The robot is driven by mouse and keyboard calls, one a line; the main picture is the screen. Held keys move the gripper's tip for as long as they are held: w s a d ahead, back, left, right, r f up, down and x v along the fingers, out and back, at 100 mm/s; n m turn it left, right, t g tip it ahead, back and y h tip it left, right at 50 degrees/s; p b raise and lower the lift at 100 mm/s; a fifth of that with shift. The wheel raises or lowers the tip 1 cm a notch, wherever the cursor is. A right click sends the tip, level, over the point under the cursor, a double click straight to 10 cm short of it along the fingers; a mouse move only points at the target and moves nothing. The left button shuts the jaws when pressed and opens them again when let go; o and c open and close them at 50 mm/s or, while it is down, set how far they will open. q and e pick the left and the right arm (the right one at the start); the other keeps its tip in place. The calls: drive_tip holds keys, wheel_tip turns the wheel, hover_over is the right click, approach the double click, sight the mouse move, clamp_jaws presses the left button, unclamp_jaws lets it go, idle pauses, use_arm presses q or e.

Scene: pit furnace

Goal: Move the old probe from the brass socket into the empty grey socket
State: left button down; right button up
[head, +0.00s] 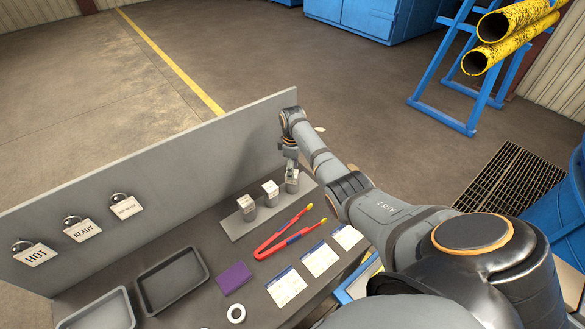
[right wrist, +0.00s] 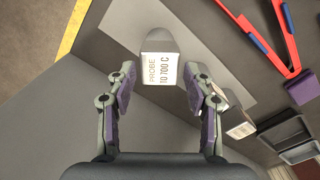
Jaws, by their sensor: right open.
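My right gripper (head: 291,163) is over the right end of a light grey strip (head: 232,226) on the bench. In the right wrist view its open fingers (right wrist: 162,74) stand on either side of a grey piece with a white label (right wrist: 159,68) reading "PROBE", with gaps on both sides. In the head view this piece (head: 292,178) is the rightmost of three white-labelled grey pieces; the others are the middle one (head: 270,189) and the left one (head: 246,206). I cannot tell which socket is brass or empty. My left gripper is out of view.
A grey back panel (head: 150,185) rises behind the strip. Red-and-blue tongs (head: 290,238) lie in front, near several white cards (head: 319,259). Tags reading HOT and READY hang on the panel.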

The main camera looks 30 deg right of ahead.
wheel_tip(320, 180, up, 5)
drive_tip(key=p, duration=0.4)
drive_tip(key=shift+r+p, duration=0.15)
drive_tip(key=shift+p, duration=0.15)
drive_tip(key=shift+r, duration=1.3)
